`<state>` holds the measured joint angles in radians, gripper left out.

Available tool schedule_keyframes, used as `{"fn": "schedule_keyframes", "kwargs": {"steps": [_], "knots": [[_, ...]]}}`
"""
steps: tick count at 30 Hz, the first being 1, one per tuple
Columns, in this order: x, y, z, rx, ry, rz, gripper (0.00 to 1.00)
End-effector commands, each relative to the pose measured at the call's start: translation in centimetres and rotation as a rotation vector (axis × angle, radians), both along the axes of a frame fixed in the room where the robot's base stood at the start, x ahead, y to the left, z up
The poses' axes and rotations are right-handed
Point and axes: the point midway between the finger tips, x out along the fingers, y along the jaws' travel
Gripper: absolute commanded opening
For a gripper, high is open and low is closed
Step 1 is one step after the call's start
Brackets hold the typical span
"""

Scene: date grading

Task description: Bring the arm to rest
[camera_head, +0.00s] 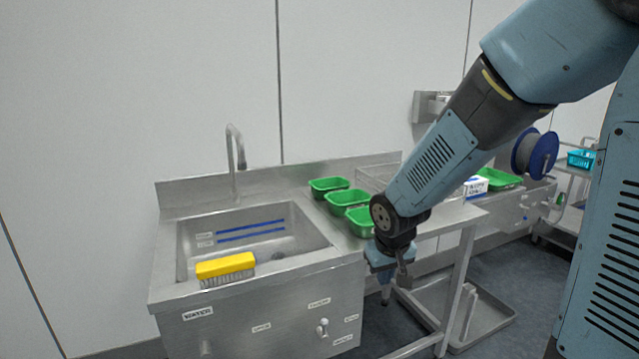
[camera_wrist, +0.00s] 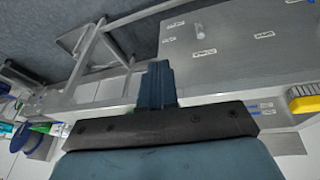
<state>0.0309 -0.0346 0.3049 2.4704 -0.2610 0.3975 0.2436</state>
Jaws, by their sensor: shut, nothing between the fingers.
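My arm comes in from the upper right of the head view and bends down at the elbow. My gripper (camera_head: 403,280) hangs low in front of the table, to the right of the sink cabinet. In the wrist view my gripper (camera_wrist: 158,68) shows its dark fingers together with nothing between them. It is clear of the trays and the sink as far as I can see.
The steel sink (camera_head: 167,262) has a yellow brush (camera_head: 225,266) on its front rim. Green trays (camera_head: 347,200) stand right of the basin. A table leg (camera_head: 458,290) and a floor tray (camera_head: 487,318) are near my gripper. A blue reel (camera_head: 543,155) stands farther right.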

Motion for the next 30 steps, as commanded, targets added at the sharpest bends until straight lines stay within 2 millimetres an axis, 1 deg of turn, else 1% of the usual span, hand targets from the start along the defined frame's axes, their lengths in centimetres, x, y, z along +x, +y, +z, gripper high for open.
{"fn": "schedule_keyframes", "kwargs": {"steps": [1,3,8,15,21,24,27,30], "knots": [[-0.4,-0.8,1.5,-0.008,-0.017,-0.017,0.0],[-1.2,-1.7,3.1,-0.015,-0.031,-0.04,0.0],[-3.2,-3.7,6.7,-0.022,-0.059,-0.092,0.0],[-7.1,-6.1,11.5,-0.002,-0.097,-0.159,0.0],[-11.0,-7.6,14.8,0.039,-0.126,-0.203,0.0],[-13.0,-8.2,16.1,0.065,-0.138,-0.217,0.0],[-14.7,-8.6,17.0,0.09,-0.148,-0.226,0.0],[-15.9,-8.9,17.6,0.109,-0.154,-0.23,0.0]]}}
